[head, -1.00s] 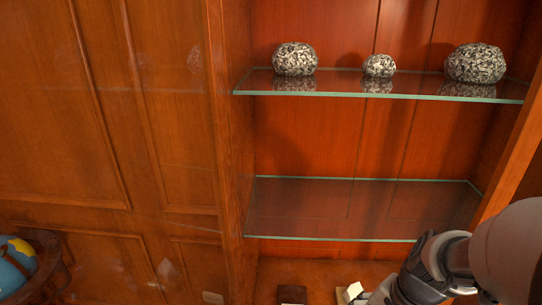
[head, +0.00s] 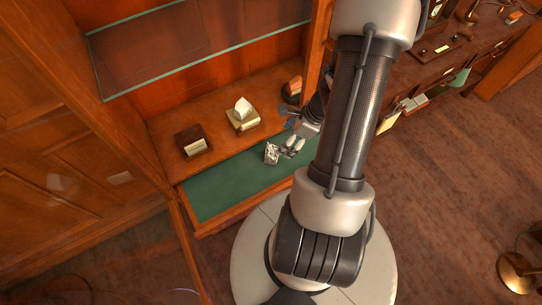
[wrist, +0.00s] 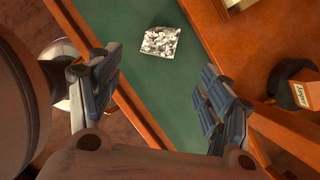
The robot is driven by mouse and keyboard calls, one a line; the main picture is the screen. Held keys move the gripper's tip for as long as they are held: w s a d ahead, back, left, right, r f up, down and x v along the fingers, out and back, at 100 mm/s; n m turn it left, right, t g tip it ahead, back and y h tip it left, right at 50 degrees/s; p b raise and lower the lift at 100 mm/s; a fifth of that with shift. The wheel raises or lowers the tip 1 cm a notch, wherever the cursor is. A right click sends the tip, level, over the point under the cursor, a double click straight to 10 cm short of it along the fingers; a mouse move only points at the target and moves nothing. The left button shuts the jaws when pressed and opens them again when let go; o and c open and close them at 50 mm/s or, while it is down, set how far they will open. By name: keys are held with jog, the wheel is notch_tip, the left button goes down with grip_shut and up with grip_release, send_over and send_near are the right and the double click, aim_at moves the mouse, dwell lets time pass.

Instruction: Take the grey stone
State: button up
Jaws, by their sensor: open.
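A small angular stone, speckled grey, white and black, (head: 271,153) lies on the green felt surface (head: 222,190) below the wooden shelf. In the wrist view the stone (wrist: 160,42) is at the top middle, ahead of the fingers. My gripper (head: 288,149) is just to the right of the stone in the head view. In the wrist view my gripper (wrist: 156,86) has its fingers spread wide, with nothing between them. The stone looks clear of both fingers.
On the wooden shelf (head: 215,115) are a dark stand with a bare top (head: 192,139), a pale stone on a stand (head: 242,107) and an orange stone (head: 294,88) on a dark stand. A wooden edge (wrist: 206,45) borders the felt. A glass shelf (head: 200,40) is above.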

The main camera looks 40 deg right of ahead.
aim_at(273, 151)
jog(key=b+x, duration=0.2)
jog(key=x, duration=0.4)
jog(key=shift+b, duration=0.35)
jog(key=shift+w+a+b+x, duration=0.15)
jog(key=shift+b+x, duration=0.65)
jog(key=shift+x, duration=0.55)
jog(key=shift+w+a+b+x, duration=0.15)
jog(key=shift+b+x, duration=0.6)
jog(key=shift+x, duration=0.6)
jog(key=shift+s+r, duration=0.1)
jog(key=shift+r, duration=0.1)
jog(key=shift+c, duration=0.4)
jog(key=c, duration=1.3)
jog(key=shift+r, duration=0.1)
